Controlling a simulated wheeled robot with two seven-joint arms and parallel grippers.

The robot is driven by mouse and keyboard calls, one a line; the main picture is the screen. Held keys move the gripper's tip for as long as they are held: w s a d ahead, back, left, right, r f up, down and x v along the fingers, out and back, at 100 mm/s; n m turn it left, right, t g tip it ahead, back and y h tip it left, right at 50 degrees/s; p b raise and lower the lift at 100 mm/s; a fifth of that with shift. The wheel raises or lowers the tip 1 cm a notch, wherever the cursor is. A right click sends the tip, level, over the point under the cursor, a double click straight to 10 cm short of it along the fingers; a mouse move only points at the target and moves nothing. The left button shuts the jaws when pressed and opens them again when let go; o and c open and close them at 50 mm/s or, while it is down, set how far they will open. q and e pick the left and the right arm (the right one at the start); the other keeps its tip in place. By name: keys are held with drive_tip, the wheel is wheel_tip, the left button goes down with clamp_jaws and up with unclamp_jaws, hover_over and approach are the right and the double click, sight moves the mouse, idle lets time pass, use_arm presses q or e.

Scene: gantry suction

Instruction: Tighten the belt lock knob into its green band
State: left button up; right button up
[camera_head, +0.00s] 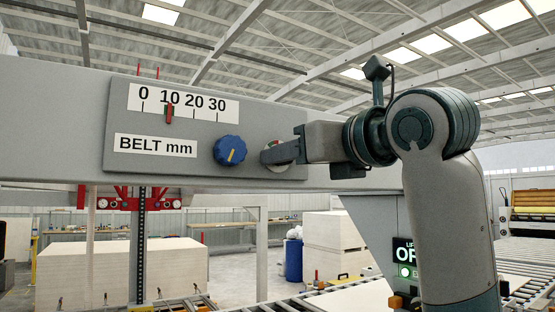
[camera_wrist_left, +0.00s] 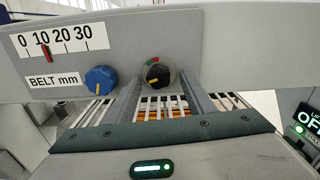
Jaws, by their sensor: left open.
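The belt lock knob (camera_wrist_left: 156,73) is a small black knob on a round grey dial, right of a larger blue knob (camera_wrist_left: 101,79). Its yellow mark appears to point down and left. Coloured band parts, green and red, show at the dial's upper rim, small and partly unclear. My left gripper (camera_wrist_left: 160,80) is open, its two fingers on either side of the black knob; I cannot tell whether they touch it. In the head view my left gripper (camera_head: 276,152) reaches the dial from the right and hides most of the knob.
The grey gantry beam (camera_head: 60,130) crosses the view and carries a BELT mm scale (camera_head: 184,104) with a red pointer (camera_head: 169,114) near 10. The blue knob (camera_head: 229,150) sits close left of my gripper. A lit green indicator panel (camera_head: 404,258) stands lower right.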

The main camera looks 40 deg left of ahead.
use_arm(q)
drive_tip(key=shift+a, duration=0.2)
drive_tip(key=shift+r, duration=0.1)
drive_tip(key=shift+d, duration=0.1)
drive_tip(key=c, duration=1.1)
drive_tip(key=shift+o, duration=0.2)
